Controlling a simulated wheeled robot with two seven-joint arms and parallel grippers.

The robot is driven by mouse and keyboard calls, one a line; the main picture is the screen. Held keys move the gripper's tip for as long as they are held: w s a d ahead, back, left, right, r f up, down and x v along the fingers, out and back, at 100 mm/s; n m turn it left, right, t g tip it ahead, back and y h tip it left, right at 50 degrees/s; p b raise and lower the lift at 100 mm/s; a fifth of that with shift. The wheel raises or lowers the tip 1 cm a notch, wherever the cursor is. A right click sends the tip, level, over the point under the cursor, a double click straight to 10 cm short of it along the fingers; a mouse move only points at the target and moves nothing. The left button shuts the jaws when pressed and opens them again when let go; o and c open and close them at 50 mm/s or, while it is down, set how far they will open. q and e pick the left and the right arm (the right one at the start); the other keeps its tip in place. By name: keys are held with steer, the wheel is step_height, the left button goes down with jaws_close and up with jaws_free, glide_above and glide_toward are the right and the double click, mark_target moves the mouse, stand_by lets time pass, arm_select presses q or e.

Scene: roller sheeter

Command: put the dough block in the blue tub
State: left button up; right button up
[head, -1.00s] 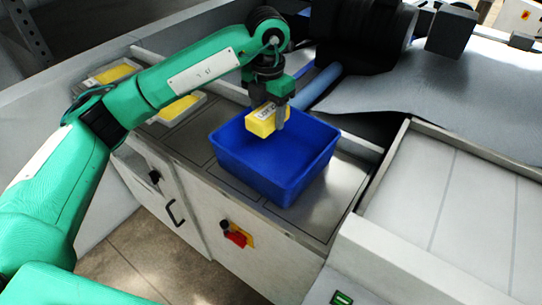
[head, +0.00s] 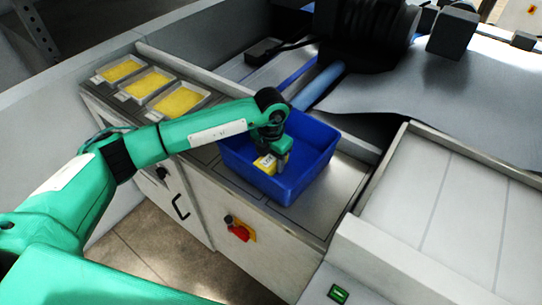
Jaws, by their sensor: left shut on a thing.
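The blue tub (head: 315,152) stands on the metal counter in the middle of the head view. My left gripper (head: 272,166) reaches down inside the tub and is shut on the yellow dough block (head: 264,163), which has a white label. The block is below the rim level, near the tub's left side. Whether it touches the tub floor cannot be told. My right gripper is not in view.
Several shallow trays with yellow contents, one of them here (head: 180,99), sit at the back left of the counter (head: 312,212). A red and yellow switch (head: 240,232) is on the cabinet front. A blue roller (head: 320,86) and grey sheet (head: 440,105) lie behind.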

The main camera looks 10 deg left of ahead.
mark_target(271, 158)
arm_select(q)
steer(key=shift+f, duration=0.15)
steer(key=o, duration=1.1)
steer(key=shift+r, duration=0.3)
step_height(271, 158, up, 12)
steer(key=b, duration=0.4)
steer(key=shift+f, duration=0.1)
